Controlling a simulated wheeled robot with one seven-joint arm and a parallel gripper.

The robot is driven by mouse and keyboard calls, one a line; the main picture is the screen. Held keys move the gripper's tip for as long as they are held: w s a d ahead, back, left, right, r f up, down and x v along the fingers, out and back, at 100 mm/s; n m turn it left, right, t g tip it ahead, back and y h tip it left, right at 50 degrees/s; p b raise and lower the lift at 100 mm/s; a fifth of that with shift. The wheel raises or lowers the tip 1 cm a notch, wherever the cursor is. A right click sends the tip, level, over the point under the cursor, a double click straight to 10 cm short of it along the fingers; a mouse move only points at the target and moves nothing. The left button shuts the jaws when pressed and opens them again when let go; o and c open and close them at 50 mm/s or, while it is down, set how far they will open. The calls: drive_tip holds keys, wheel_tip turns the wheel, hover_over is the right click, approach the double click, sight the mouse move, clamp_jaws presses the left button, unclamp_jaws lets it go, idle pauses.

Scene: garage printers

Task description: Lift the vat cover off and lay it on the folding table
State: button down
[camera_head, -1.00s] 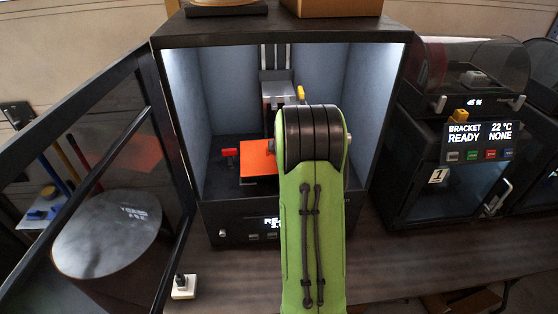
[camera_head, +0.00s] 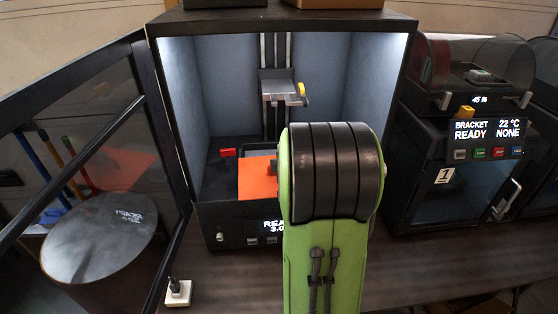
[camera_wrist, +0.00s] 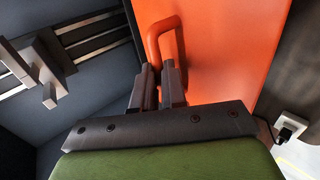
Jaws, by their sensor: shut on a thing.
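The vat cover is a flat orange panel, seen in the wrist view (camera_wrist: 235,50) and partly in the head view (camera_head: 256,180), inside the open printer cabinet. An orange loop handle (camera_wrist: 163,38) stands on it. My gripper (camera_wrist: 160,72) is shut on this handle in the wrist view. In the head view my green and black arm hides the gripper, the handle and the right part of the cover. I cannot tell whether the cover touches the vat beneath. I cannot make out the folding table in these frames.
The cabinet's framed door (camera_head: 160,125) stands open at the left. The build head (camera_head: 282,88) hangs above the cover. A red knob (camera_head: 228,152) sits left of the cover. A second printer (camera_head: 440,180) stands at the right. A round drum (camera_head: 98,240) shows through the door.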

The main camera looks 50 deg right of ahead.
drive_tip(key=s+a+b, duration=0.3)
drive_tip(key=s+a, duration=0.4)
drive_tip(key=s, duration=0.1)
drive_tip(key=shift+s, duration=0.4)
idle(0.5)
